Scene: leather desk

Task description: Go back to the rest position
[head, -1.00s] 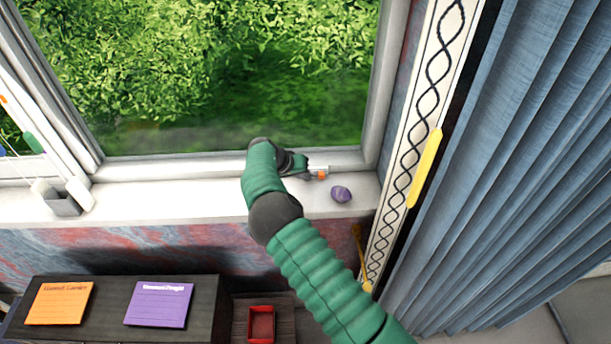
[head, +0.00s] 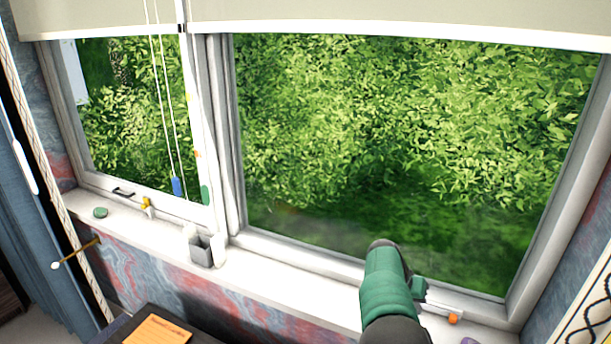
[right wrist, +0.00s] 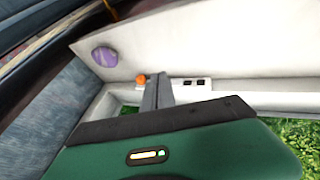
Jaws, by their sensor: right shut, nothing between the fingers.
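My right arm, green with dark joints, comes up from the lower right of the head view over the white window sill (head: 285,278). My right gripper (right wrist: 158,88) shows its two grey fingers together in the right wrist view, shut and empty. In the head view the right gripper (head: 428,297) is small and partly hidden by my wrist. It is close to a small orange piece (head: 453,318) at the window frame. That orange piece also shows beside the fingertips in the right wrist view (right wrist: 141,79). My left gripper is out of view.
A purple stone (right wrist: 104,56) lies on the sill near the right fingers, apart from them. A grey holder (head: 201,250) and a green round object (head: 100,213) stand farther left. Blind cords (head: 168,110) hang at the left pane. An orange note (head: 157,331) is below the sill.

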